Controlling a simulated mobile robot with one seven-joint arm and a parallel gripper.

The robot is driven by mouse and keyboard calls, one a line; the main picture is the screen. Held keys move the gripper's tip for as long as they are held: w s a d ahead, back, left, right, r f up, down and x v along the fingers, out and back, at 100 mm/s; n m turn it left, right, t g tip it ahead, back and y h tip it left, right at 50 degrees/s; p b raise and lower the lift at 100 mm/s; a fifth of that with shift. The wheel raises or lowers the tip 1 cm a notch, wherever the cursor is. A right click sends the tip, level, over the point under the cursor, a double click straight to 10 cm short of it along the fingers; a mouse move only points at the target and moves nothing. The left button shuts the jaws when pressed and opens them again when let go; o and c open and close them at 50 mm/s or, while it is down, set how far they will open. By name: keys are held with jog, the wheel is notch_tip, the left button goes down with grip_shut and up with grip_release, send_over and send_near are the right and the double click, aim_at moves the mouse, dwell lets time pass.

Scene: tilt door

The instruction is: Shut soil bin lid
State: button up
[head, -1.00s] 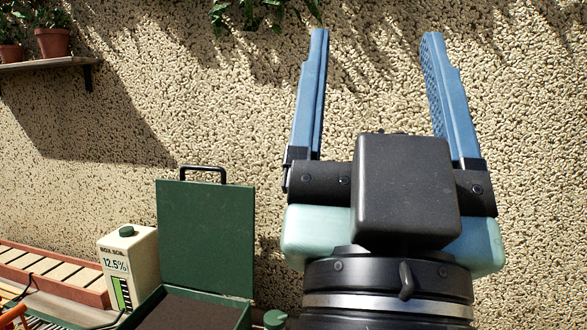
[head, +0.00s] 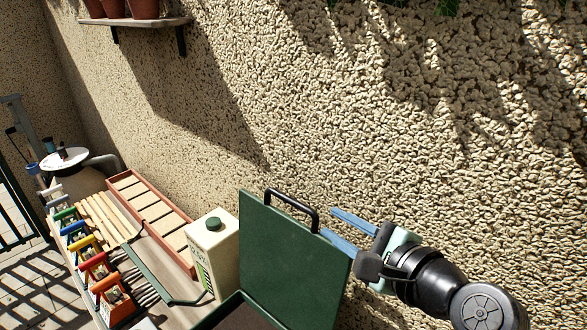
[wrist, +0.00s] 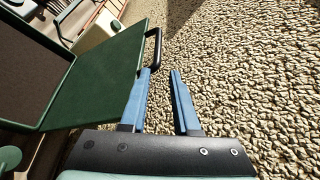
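The soil bin lid (head: 292,258) is a green panel standing open, roughly upright, with a black handle (head: 293,203) on its top edge. The green bin (head: 222,312) is below it, its dark inside partly in view. My gripper (head: 334,224) is to the right of the lid, near the wall, with its two blue fingers apart and nothing between them. In the wrist view the lid (wrist: 98,80) is left of the fingers (wrist: 162,72), and its handle (wrist: 153,48) is just beyond the left fingertip. I cannot tell whether that finger touches the lid.
A cream carton (head: 213,250) stands left of the lid. A brick-coloured planter tray (head: 150,210) and several colour-handled tools (head: 97,268) lie further left. The rough wall (head: 400,130) is close behind the lid and gripper. A shelf (head: 135,22) with pots is above.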

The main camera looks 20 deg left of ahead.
aim_at(295, 204)
jog(key=p+x, duration=0.1)
jog(key=x, duration=0.2)
jog(key=p+x, duration=0.1)
jog(key=x, duration=0.3)
jog(key=s+p+x, duration=0.1)
jog(key=p+x, duration=0.1)
jog(key=x, duration=0.2)
jog(key=shift+w+a+r, duration=0.15)
jog(key=shift+a+r, duration=0.05)
jog(key=shift+a, duration=0.3)
jog(key=shift+x, duration=0.75)
jog(key=shift+f, duration=0.1)
jog(key=shift+d, duration=0.1)
grip_shut()
